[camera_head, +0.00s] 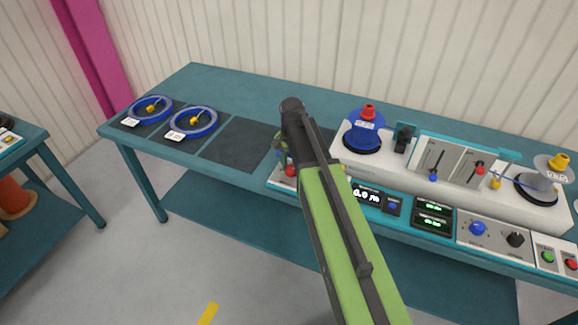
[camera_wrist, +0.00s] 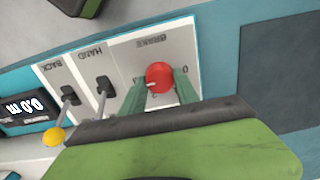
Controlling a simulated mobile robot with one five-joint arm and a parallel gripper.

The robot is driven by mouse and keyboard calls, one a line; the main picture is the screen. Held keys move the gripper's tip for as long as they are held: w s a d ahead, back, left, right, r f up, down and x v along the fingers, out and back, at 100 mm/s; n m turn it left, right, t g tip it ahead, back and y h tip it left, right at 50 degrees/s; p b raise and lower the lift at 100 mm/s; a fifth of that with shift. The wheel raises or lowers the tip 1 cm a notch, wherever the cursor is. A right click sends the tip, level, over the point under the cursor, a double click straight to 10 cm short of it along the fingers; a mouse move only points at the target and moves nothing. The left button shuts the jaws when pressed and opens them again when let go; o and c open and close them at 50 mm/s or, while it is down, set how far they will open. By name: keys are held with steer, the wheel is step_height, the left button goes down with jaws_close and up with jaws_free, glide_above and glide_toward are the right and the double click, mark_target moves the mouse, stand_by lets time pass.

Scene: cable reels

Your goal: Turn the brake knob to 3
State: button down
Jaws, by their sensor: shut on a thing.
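The brake knob is a round red cap (camera_wrist: 159,75) on a white panel marked BRAKE (camera_wrist: 150,45), upside down in the wrist view. A small white pointer on it faces left and slightly down there. A 0 is printed to its right; no 3 can be read. My gripper (camera_wrist: 160,88) has its two green fingers on either side of the knob, shut on it. In the head view the red knob (camera_head: 291,171) shows at the left end of the console, partly behind my arm; my gripper (camera_head: 284,153) is largely hidden there.
Levers marked HAND (camera_wrist: 103,87) and BACK (camera_wrist: 68,97) stand close beside the knob. A display (camera_wrist: 25,107) reads 0.0 m. The winding machine (camera_head: 375,170) with a blue reel (camera_head: 365,127) stands to the right. Two blue rings (camera_head: 194,123) lie at the left; a dark mat (camera_head: 238,143) is empty.

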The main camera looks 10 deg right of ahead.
mark_target(291, 168)
steer(key=shift+s+a, duration=0.1)
steer(key=c, duration=1)
jaws_free()
steer(key=shift+o, duration=0.5)
step_height(291, 168, up, 17)
steer(key=p, duration=1.7)
steer(key=shift+r, duration=0.2)
